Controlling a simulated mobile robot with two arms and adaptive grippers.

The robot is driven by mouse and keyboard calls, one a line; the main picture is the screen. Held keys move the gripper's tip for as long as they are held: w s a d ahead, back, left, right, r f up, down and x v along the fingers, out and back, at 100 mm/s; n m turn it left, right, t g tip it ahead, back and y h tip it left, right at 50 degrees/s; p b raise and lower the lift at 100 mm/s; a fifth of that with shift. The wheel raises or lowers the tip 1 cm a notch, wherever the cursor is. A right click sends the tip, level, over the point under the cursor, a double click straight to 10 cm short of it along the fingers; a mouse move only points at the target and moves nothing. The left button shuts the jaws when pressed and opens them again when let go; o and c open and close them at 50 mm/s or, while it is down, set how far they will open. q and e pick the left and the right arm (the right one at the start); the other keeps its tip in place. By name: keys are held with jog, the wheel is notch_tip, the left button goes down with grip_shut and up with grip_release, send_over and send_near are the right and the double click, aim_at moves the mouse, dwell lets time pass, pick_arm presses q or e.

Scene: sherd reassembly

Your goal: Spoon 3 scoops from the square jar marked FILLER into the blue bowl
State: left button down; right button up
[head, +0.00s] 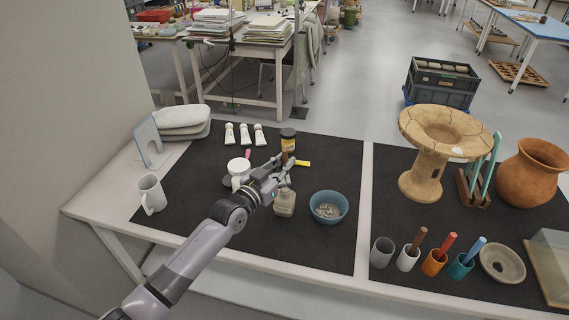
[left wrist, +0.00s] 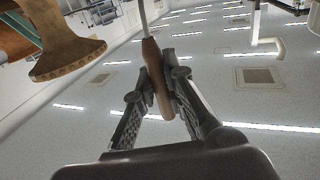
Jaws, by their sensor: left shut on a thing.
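My left gripper (head: 284,168) reaches in over the middle of the left dark mat. In the left wrist view its two fingers (left wrist: 160,85) are shut on the brown wooden handle of a spoon (left wrist: 155,75), with a thin pale shaft running out past the fingers. In the head view the brown handle (head: 284,157) stands up between the fingers, and the spoon's bowl end cannot be made out. The square jar (head: 285,204) stands just below the gripper, its marking unreadable. The blue bowl (head: 343,200) sits right of the jar and has pale grey material inside. My right gripper is not in view.
A white mug (head: 151,194) is far left. Several tubes (head: 244,134) lie behind. Cups with tools and a clay stand (head: 428,175) are on the right mat (head: 385,215).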

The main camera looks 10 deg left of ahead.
aim_at(284, 150)
pick_arm(q)
jog(key=shift+r+p, duration=3.7)
jog(key=shift+r, duration=0.65)
jog(key=shift+f, duration=0.1)
